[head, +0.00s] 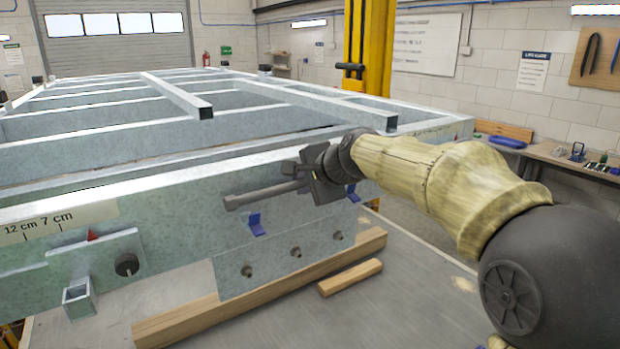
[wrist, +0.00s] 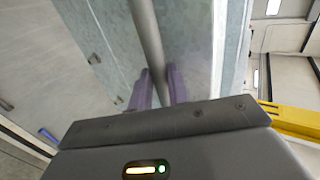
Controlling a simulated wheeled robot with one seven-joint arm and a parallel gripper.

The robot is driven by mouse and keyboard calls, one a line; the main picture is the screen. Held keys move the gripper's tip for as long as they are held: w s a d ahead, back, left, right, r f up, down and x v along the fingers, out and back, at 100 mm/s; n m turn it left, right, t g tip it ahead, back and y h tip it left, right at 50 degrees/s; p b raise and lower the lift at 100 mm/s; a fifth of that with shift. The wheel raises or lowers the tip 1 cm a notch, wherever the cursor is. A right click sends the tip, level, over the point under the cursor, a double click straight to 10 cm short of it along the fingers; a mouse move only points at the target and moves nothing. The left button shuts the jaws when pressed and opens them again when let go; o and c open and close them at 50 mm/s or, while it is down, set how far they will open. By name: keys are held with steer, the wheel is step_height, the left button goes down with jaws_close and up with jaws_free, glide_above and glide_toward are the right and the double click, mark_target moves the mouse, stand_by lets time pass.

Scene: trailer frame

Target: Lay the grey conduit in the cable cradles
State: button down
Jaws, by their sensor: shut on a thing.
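The grey conduit (head: 265,195) is a thin round bar in front of the galvanised side beam, its thicker end pointing left. My gripper (head: 312,180) is shut on it towards its right part. In the wrist view the conduit (wrist: 147,35) runs up and away between the two fingers of my gripper (wrist: 160,90). Two blue cable cradles sit on the beam face: the left cradle (head: 257,226) shows below the conduit with a gap in the picture, and the right cradle (head: 353,194) is partly hidden behind my gripper. The conduit's right end is hidden.
The trailer frame (head: 80,190) fills the left and middle, with cross members and a open square tube end (head: 205,112). A bolted plate (head: 290,260) hangs below the cradles. Timber blocks (head: 350,277) lie beneath. A yellow post (head: 370,50) stands behind.

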steer(key=shift+w+a+f+b, duration=0.1)
steer(key=shift+f+b, duration=2.05)
steer(key=shift+f, duration=0.05)
steer(key=c, duration=1.3)
jaws_free()
steer(key=shift+o, duration=0.2)
steer(key=shift+r, duration=0.1)
steer(key=b+v, duration=0.4)
steer(key=v, duration=1.3)
steer(key=shift+s+b, duration=0.2)
steer(key=shift+b, duration=0.1)
